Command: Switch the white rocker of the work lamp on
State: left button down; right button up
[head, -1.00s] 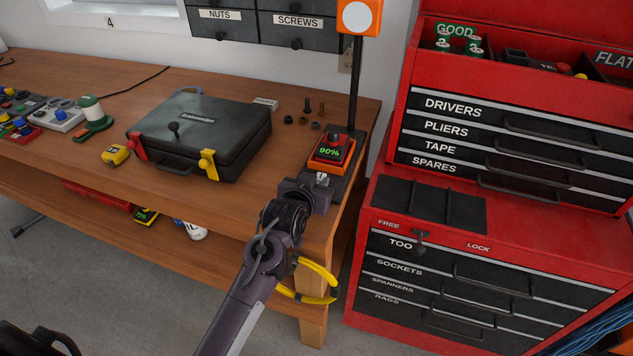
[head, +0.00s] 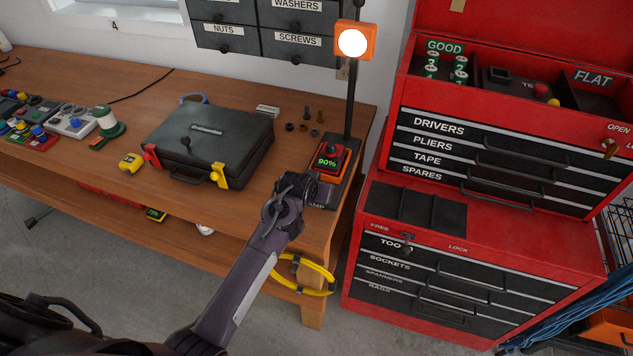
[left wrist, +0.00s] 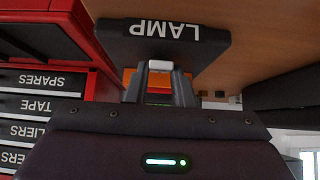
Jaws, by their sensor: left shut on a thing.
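The work lamp has an orange head (head: 371,42) with a bright white glowing face on a black post. Its dark base (head: 346,192) stands at the bench's right end, and the LAMP label on the base (left wrist: 212,52) shows upside down in the left wrist view. The white rocker (left wrist: 158,66) sits just below that label, between my fingertips. My left gripper (head: 322,179) is at the front of the base, and in the left wrist view its fingers (left wrist: 159,76) are shut on the rocker. In the head view my gripper hides the rocker. My right gripper is not in view.
A battery (head: 329,158) reading 90% sits in an orange charger on the base. A black case (head: 225,135) lies to the left, with small bolts and nuts behind. A red tool chest (head: 385,280) stands close on the right. Yellow cable loops (head: 330,285) hang at the bench end.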

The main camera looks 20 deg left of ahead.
pick_arm(q)
jog(key=c, duration=1.2)
grip_release()
jog(key=shift+c, duration=0.2)
jog(key=b+v, duration=0.1)
jog(key=v, duration=0.7)
jog(key=shift+b, duration=0.4)
jog(key=shift+w, duration=0.1)
